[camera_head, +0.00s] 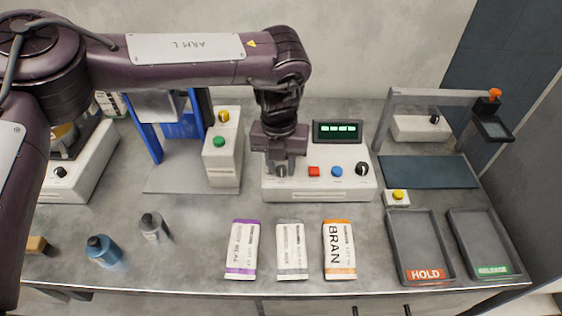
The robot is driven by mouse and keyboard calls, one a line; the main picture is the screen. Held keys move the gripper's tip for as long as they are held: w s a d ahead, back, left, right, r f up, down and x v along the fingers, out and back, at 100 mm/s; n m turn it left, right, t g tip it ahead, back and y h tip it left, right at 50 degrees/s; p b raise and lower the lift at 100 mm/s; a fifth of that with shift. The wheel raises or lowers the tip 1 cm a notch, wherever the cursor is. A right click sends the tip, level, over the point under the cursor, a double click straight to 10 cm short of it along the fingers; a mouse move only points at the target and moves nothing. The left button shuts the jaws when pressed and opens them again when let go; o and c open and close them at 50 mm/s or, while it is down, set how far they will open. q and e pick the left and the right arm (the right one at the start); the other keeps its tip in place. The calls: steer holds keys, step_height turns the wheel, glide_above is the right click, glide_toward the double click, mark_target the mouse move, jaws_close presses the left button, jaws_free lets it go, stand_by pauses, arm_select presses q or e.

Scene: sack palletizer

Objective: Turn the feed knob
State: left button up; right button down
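A white control box (325,187) with a green-lit display (337,131) stands at the middle of the bench. Its sloped front carries a red button (314,172), a blue button (337,172) and a black knob (362,169) at the right end. I cannot read which knob is the feed knob. My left gripper (282,171) points down at the left end of this front panel and hides what lies beneath it. I cannot tell whether its fingers are open or shut, or touch anything. My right gripper is out of view.
Three sacks, purple-banded (242,250), grey (291,250) and orange-banded BRAN (339,249), lie in front of the box. A HOLD tray (399,249) and a RELEASE tray (463,245) are at right. A blue-framed machine (144,131) stands left. Bottles (103,250) stand front left.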

arm_select(q)
jaws_close()
steer(key=shift+r+m, duration=0.1)
steer(key=shift+m, duration=0.3)
steer(key=m+p, duration=0.1)
steer(key=m, duration=0.2)
steer(key=shift+m, duration=0.3)
steer(key=shift+w+m+p, duration=0.1)
steer(key=shift+m+p, duration=0.3)
steer(key=shift+m, duration=1.8)
steer(key=shift+o, duration=1.7)
jaws_free()
